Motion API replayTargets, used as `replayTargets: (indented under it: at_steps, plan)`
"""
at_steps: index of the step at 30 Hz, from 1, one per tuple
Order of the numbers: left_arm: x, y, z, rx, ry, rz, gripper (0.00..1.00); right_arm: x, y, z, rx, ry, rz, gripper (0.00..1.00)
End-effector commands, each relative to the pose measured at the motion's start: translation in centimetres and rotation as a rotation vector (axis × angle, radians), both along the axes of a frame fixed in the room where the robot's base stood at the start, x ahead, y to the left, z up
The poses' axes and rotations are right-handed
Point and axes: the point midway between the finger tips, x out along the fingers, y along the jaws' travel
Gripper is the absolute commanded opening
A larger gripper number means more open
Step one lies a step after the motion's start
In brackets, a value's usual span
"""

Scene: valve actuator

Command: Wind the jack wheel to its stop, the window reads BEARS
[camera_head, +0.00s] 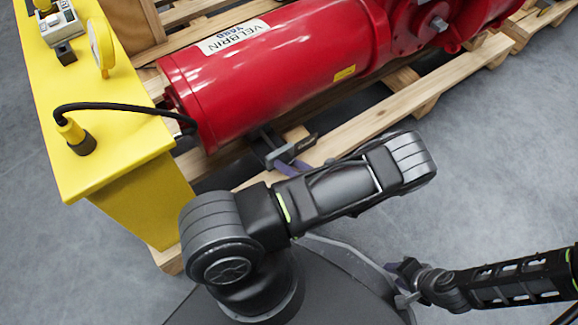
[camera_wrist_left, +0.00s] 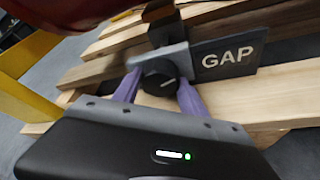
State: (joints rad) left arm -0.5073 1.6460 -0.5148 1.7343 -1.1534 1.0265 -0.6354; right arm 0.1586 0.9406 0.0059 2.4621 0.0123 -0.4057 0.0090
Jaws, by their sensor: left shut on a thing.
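The jack wheel (camera_wrist_left: 160,77) is a dark round knob on a grey bracket, seen in the left wrist view. A dark plate (camera_wrist_left: 230,60) beside it reads GAP in pale letters. My left gripper (camera_wrist_left: 158,84) has its purple fingers on either side of the wheel and is shut on it. In the head view the jack (camera_head: 288,151) sits at the pallet's near edge, under the red actuator (camera_head: 280,75). My left gripper's purple fingers (camera_head: 289,168) reach it there, and my arm hides part of them. My right gripper (camera_head: 400,280) is low at the right, away from the jack; its opening is unclear.
The wooden pallet (camera_head: 385,115) carries the actuator. A yellow stand (camera_head: 115,125) at the left has a black cable (camera_head: 125,106) running to the actuator's end. Grey floor (camera_head: 500,170) is clear at the right.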

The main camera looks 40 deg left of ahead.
Motion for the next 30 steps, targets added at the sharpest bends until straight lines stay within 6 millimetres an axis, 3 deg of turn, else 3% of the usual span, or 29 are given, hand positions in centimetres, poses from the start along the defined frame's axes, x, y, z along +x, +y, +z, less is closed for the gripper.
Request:
replayTargets:
  at_steps: [9,24,25,30]
  plan:
    - [0.17,-0.09,-0.22,0.045,0.152,-0.002,0.09,0.24,-0.07,-1.22,0.003,-0.001,-0.002,0.36]
    - [0.17,-0.08,-0.08,0.054,0.182,-0.002,0.09,0.26,-0.08,-1.28,0.003,-0.001,-0.002,0.36]
    - [0.17,-0.08,-0.08,0.054,0.182,-0.002,0.51,0.26,-0.08,-1.28,0.003,-0.001,-0.002,0.36]
    - [0.16,-0.07,-0.09,0.054,0.182,-0.002,0.65,0.25,-0.08,-1.28,0.003,-0.001,-0.002,0.36]
